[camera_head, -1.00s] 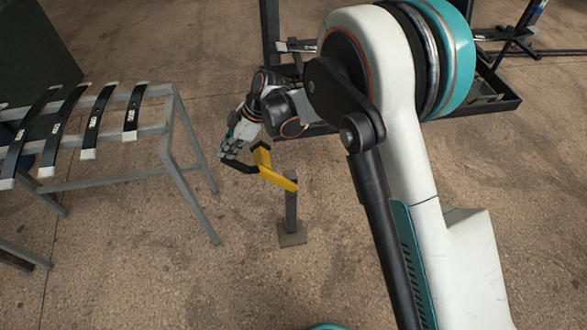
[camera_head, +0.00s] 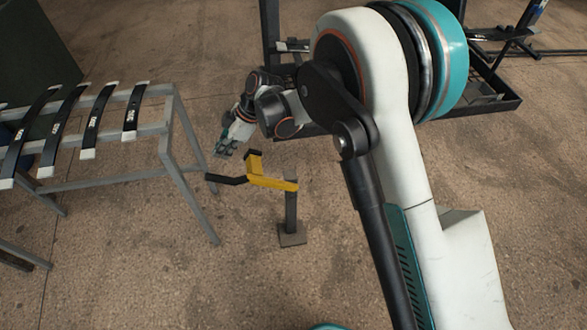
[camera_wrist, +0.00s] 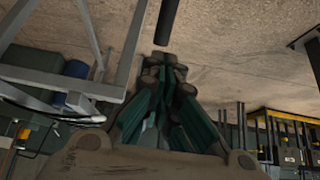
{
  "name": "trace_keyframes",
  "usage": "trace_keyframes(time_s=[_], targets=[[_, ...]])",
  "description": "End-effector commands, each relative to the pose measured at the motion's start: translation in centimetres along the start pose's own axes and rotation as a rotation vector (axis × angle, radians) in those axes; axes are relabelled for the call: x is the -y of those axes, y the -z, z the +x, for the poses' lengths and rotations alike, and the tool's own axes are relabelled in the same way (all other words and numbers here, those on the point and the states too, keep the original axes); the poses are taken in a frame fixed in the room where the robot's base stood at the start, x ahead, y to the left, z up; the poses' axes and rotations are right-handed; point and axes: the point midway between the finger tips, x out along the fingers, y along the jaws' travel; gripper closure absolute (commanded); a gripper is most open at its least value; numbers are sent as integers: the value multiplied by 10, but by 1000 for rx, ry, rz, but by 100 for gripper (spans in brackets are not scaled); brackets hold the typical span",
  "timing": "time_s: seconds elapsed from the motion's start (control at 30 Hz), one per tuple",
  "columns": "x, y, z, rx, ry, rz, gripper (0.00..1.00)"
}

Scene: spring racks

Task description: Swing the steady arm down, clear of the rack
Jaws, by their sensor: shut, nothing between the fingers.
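The steady arm (camera_head: 270,183) is a yellow bar with a short upright yellow end and a black handle (camera_head: 228,179) pointing left. It is on a dark post (camera_head: 291,212) with a square foot on the floor. My gripper (camera_head: 224,150) is shut and empty, above the handle and apart from it. In the wrist view my gripper (camera_wrist: 167,62) points at a black rod end (camera_wrist: 167,22), seemingly the handle. The grey rack (camera_head: 172,145) stands at left. The handle's tip appears close to a rack leg in the picture; I cannot tell the real gap.
Several black leaf springs (camera_head: 92,120) with white ends lie across the rack. A black metal stand (camera_head: 490,95) is behind my arm. A blue drum (camera_wrist: 76,69) shows beyond the rack in the wrist view. The floor around the post is open.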

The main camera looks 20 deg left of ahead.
Motion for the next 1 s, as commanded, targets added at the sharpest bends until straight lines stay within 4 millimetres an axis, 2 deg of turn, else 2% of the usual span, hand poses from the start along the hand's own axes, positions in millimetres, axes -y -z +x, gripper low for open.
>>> trace_keyframes(time_s=[0.6,1.0], targets=[[0,-38,-26,0,0,2,100],[0,-42,-29,0,0,1,100]])
